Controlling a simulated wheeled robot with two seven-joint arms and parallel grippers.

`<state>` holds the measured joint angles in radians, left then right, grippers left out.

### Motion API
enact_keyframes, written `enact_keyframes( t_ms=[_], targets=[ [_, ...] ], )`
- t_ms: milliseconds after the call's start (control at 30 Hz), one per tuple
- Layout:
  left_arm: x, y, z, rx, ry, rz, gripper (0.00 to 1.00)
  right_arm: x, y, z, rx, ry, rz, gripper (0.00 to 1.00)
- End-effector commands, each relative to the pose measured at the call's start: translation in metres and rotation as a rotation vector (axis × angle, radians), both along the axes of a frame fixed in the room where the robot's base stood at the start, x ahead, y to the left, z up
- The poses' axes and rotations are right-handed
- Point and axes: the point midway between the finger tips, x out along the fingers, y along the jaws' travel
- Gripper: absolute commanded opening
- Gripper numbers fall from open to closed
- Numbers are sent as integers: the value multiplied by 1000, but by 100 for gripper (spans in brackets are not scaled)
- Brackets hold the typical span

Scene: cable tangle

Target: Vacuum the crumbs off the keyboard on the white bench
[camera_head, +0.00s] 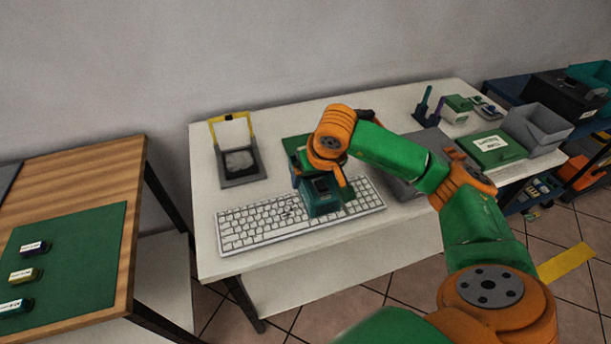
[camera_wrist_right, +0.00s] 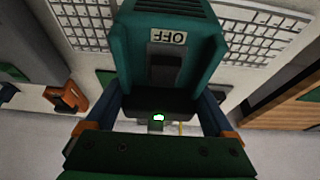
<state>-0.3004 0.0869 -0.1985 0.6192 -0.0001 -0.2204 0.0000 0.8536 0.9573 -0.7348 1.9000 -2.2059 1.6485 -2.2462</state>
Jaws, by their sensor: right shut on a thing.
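A white keyboard (camera_head: 262,222) lies along the front of the white bench (camera_head: 205,170). It also shows in the wrist view (camera_wrist_right: 262,35). Small dark specks, perhaps crumbs, show near its middle; they are too small to tell clearly. My right gripper (camera_head: 318,180) is shut on a teal hand vacuum (camera_head: 322,198) over the right half of the keyboard. In the wrist view the vacuum (camera_wrist_right: 200,50) sits between the two fingers, with an OFF label and a dark switch facing the camera. I cannot tell whether its nozzle touches the keys. My left gripper is not in view.
A black tray with a yellow frame (camera_head: 240,180) stands behind the keyboard. A green box (camera_head: 492,148) and a grey bin (camera_head: 537,128) stand on the right. A wooden table (camera_head: 80,160) with a green mat (camera_head: 70,260) is at left, across a gap.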

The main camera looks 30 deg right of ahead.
Motion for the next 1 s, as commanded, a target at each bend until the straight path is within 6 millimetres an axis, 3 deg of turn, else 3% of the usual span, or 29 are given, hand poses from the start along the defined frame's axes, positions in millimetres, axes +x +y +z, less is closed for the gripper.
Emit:
enact_keyframes(
  t_ms=[167,533,1000],
  targets=[
    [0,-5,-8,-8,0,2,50,0,-2,-10,1,-1,-1,35],
    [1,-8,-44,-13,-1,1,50,0,-1,-57,1,-1,-1,35],
    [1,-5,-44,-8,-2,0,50,0,-2,-58,1,-2,-1,35]
  ],
)
